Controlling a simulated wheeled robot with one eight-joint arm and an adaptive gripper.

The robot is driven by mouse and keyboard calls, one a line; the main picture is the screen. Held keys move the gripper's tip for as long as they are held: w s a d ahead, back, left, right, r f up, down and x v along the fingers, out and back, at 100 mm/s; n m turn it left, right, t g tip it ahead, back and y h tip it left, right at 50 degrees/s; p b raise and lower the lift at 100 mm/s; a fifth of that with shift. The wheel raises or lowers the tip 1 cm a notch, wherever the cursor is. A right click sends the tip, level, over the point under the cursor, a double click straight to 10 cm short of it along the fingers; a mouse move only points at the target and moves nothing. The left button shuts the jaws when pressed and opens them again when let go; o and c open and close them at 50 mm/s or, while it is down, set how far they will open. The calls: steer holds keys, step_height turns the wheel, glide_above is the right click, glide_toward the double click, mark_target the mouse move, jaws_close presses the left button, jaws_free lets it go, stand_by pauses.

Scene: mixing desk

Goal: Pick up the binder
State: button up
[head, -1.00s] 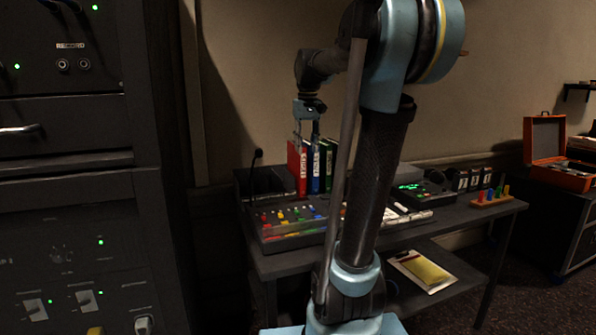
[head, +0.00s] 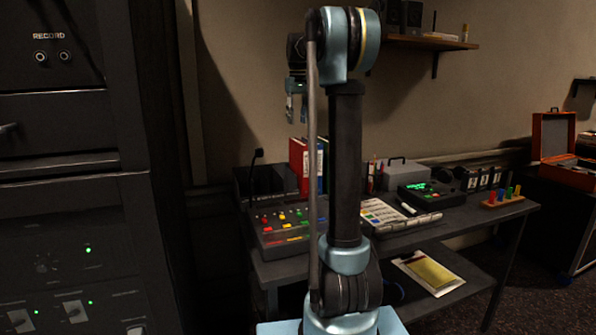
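A red binder (head: 295,158) stands upright at the back of the mixing desk. A blue binder (head: 320,170) stands to its right, partly hidden by my arm. A green binder seems to stand behind my arm, mostly hidden. My gripper (head: 296,114) hangs above the red binder, clear of its top edge. Its two fingers point down and are apart, with nothing seen between them. The task does not say which binder it means.
A mixer (head: 284,226) with coloured knobs lies in front of the binders. A grey box (head: 405,174), a device with a green display (head: 426,193) and a peg rack (head: 503,197) stand to the right. A dark equipment rack (head: 75,200) fills the left.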

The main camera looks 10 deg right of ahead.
mark_target(299, 153)
steer(key=f, duration=1.5)
steer(key=shift+s+d, duration=0.1)
steer(key=shift+d, duration=0.15)
jaws_close()
